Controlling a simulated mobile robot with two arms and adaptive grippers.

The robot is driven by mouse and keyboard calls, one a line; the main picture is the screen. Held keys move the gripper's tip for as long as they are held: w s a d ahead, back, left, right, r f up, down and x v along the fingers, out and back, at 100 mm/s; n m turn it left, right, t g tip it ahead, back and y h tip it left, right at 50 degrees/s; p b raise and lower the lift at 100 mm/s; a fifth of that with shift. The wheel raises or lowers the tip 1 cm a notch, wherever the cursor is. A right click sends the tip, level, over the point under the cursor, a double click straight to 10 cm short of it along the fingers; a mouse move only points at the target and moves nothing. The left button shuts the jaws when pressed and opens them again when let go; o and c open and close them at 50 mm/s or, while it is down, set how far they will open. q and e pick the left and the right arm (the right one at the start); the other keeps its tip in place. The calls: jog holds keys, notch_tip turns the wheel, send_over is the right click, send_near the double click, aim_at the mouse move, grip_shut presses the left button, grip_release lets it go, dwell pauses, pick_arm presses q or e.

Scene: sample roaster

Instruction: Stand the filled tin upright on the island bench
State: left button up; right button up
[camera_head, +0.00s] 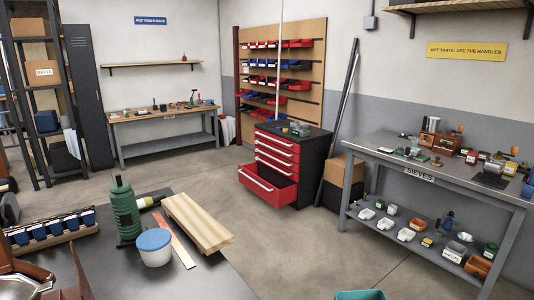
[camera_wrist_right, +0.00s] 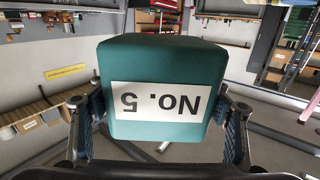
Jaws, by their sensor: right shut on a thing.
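A teal tin (camera_wrist_right: 160,65) with a white "NO. 5" label fills the middle of the right wrist view. The label reads upside down there. My right gripper (camera_wrist_right: 158,125) is shut on the tin, with one finger on each side. In the head view only a small teal piece (camera_head: 360,295) shows at the bottom edge, seemingly the same tin. It appears held clear of any surface. Its contents are hidden. A dark-topped bench (camera_head: 205,282), apparently the island bench, is at the lower left of the head view. My left gripper is not in view.
On the dark bench stand a green canister (camera_head: 124,210), a white tub with a blue lid (camera_head: 154,248), wooden planks (camera_head: 197,222) and a rack of blue containers (camera_head: 45,232). Its front right part is bare. A red drawer cabinet (camera_head: 275,160) has its bottom drawer open. The sieves bench (camera_head: 400,160) is cluttered.

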jog(key=shift+s+d+r, duration=0.15)
jog(key=shift+s+d, duration=0.2)
jog(key=shift+d, duration=0.05)
jog(key=shift+a+f, duration=0.2)
jog(key=shift+f, duration=0.1)
jog(key=a+f+n+y+b, duration=0.2)
jog(key=a+f+y+b, duration=0.1)
jog(key=a+f+b, duration=0.25)
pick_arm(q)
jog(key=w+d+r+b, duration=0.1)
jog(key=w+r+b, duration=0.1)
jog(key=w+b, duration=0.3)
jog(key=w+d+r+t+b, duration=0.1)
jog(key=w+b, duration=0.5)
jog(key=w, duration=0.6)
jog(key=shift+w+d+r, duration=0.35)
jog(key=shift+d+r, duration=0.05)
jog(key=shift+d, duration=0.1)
pick_arm(e)
jog(key=w+a+n+g+y, duration=0.3)
jog(key=w+a+y, duration=0.3)
jog(key=w+a, duration=0.7)
jog(key=w+n, duration=0.1)
jog(key=w, duration=0.2)
jog(key=shift+w+a+r+n+y, duration=0.2)
jog(key=shift+w+a+n+y, duration=0.05)
jog(key=shift+w+n+y, duration=0.1)
